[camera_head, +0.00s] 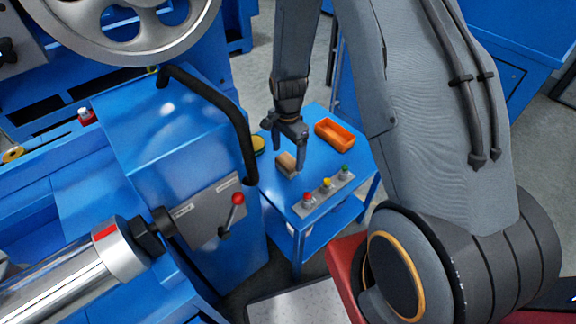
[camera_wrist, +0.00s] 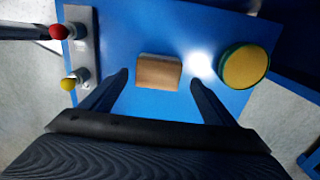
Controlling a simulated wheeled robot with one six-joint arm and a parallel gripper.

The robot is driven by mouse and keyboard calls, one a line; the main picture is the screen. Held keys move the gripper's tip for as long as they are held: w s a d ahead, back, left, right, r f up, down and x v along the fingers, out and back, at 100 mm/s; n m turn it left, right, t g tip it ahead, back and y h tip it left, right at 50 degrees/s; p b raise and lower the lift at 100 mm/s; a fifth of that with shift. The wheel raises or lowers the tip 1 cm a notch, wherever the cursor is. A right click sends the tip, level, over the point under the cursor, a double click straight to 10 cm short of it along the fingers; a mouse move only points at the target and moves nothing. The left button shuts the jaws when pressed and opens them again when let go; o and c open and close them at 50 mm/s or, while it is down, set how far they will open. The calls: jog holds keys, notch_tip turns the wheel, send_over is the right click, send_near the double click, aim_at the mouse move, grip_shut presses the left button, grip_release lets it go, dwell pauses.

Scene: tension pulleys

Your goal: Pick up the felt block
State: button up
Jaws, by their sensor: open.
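The felt block (camera_head: 286,164) is a small tan block lying on a blue table, with a greyish upper edge. In the wrist view the block (camera_wrist: 158,72) lies between and just beyond my gripper's two fingers, with a gap on each side. My gripper (camera_head: 290,141) is above the block in the head view, pointing down. In the wrist view my gripper (camera_wrist: 160,78) is open, one finger left and one right of the block, and nothing is held.
The blue table (camera_head: 302,148) bears an orange tray (camera_head: 335,133), a grey panel with red, yellow and green buttons (camera_head: 327,184), and a round yellow-topped can (camera_wrist: 245,66). A blue machine with a black handle (camera_head: 232,115) and red-knobbed lever (camera_head: 238,199) stands close left.

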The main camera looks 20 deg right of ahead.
aim_at(288, 160)
jog(key=shift+s+f, duration=0.2)
jog(key=shift+f, duration=2)
jog(key=c, duration=1.2)
jog(key=shift+r, duration=0.1)
notch_tip(288, 160, up, 10)
jog(key=shift+f, duration=0.1)
